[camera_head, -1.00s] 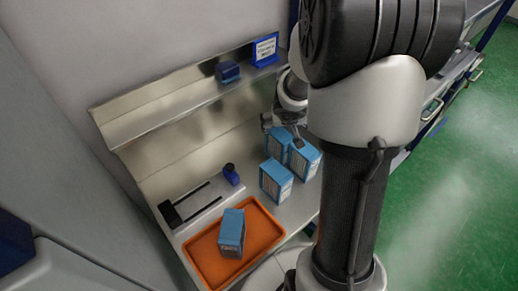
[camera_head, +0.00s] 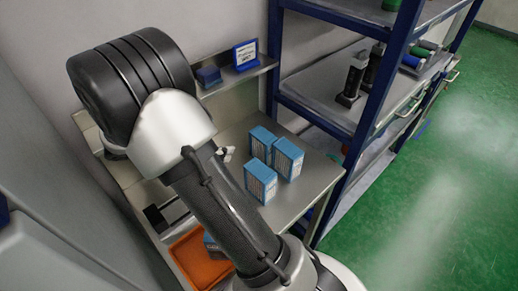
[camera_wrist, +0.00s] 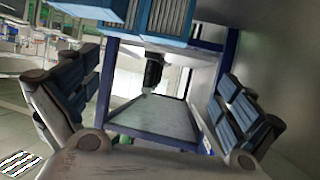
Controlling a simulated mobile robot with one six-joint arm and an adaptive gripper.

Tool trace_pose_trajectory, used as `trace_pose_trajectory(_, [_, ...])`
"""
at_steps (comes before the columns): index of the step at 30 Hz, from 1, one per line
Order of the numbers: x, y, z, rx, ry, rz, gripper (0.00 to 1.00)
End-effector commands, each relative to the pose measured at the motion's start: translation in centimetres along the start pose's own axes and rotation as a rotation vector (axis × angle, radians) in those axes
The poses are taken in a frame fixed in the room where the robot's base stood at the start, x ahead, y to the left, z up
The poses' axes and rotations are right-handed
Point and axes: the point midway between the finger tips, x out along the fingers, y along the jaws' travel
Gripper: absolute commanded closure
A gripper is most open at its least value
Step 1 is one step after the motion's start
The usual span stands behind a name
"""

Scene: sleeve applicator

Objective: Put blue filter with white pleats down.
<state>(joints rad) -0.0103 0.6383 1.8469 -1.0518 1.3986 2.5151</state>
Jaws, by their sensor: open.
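Three blue filters with pale pleated faces stand upright in a close group on the metal bench: a back one (camera_head: 262,143), a right one (camera_head: 288,159) and a front one (camera_head: 260,183). I cannot tell which of them the task names. Another blue filter (camera_head: 211,243) is in the orange tray, mostly hidden by my arm. My gripper (camera_wrist: 160,95) is open, its fingers wide apart with nothing between them. In the wrist view a blue filter with pale pleats (camera_wrist: 168,18) shows at the top edge, beyond the fingers and apart from them. My arm largely hides the gripper in the head view.
The orange tray (camera_head: 197,262) lies at the bench's front left. A back shelf holds a blue block (camera_head: 208,76) and a blue-framed sign (camera_head: 246,55). A blue-posted rack (camera_head: 372,95) with dark cylinders stands to the right. Green floor there is clear.

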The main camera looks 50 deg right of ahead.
Motion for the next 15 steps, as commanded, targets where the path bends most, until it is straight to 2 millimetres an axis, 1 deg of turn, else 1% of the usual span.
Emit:
trace_pose_trajectory(1, [1.4,0.1,0.1,0.0,0.001,0.005,0.0])
trace_pose_trajectory(6, [5.2,0.1,0.1,-0.002,0.0,0.005,0.0])
trace_pose_trajectory(9, [7.1,0.0,0.1,-0.002,0.0,0.003,0.0])
trace_pose_trajectory(12, [8.5,0.0,0.1,-0.002,-0.001,0.001,0.0])
trace_pose_trajectory(15, [9.2,0.0,0.1,-0.002,-0.001,0.001,0.0])
